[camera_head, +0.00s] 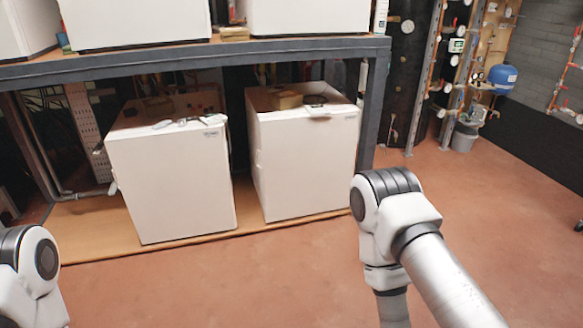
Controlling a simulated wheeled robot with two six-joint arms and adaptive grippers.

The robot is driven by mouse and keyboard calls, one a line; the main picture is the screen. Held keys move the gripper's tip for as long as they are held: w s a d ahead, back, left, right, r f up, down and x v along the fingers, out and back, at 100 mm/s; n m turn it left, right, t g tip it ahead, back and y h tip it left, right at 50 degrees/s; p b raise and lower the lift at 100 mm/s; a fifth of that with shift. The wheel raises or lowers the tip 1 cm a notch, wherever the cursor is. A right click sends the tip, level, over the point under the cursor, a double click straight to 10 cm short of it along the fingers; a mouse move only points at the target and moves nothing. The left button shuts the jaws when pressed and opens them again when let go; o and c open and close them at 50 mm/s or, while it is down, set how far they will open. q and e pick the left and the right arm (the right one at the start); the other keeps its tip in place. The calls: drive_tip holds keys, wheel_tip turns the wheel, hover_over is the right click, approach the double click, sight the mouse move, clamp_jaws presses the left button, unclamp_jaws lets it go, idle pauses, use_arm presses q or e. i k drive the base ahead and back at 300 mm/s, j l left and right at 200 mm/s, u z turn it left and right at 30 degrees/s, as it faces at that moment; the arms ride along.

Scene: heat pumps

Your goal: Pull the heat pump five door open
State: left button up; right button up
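Two white box-shaped heat pumps stand on the lower wooden shelf. The left heat pump (170,180) and the right heat pump (306,160) both show closed-looking white fronts. I cannot tell which unit is heat pump five. Small loose items lie on both tops. My two arms come in from the lower left and lower right, apart from the units. Both grippers are outside the picture.
A dark metal rack (200,60) carries more white units (135,22) on its upper level. Its right post stands beside the right heat pump. Reddish floor (480,210) is free in front and to the right. Pipes, a blue tank (502,77) and a grey bucket (464,137) are at the back right.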

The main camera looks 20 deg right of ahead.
sight(309, 162)
drive_tip(key=i+l+z, duration=0.2)
drive_tip(key=i, duration=0.4)
drive_tip(key=i+z, duration=0.2)
drive_tip(key=i, duration=0.4)
drive_tip(key=i+z, duration=0.25)
drive_tip(key=i, duration=0.35)
drive_tip(key=i+j+z, duration=0.2)
drive_tip(key=i, duration=0.4)
drive_tip(key=i+j+z, duration=0.2)
drive_tip(key=i, duration=0.35)
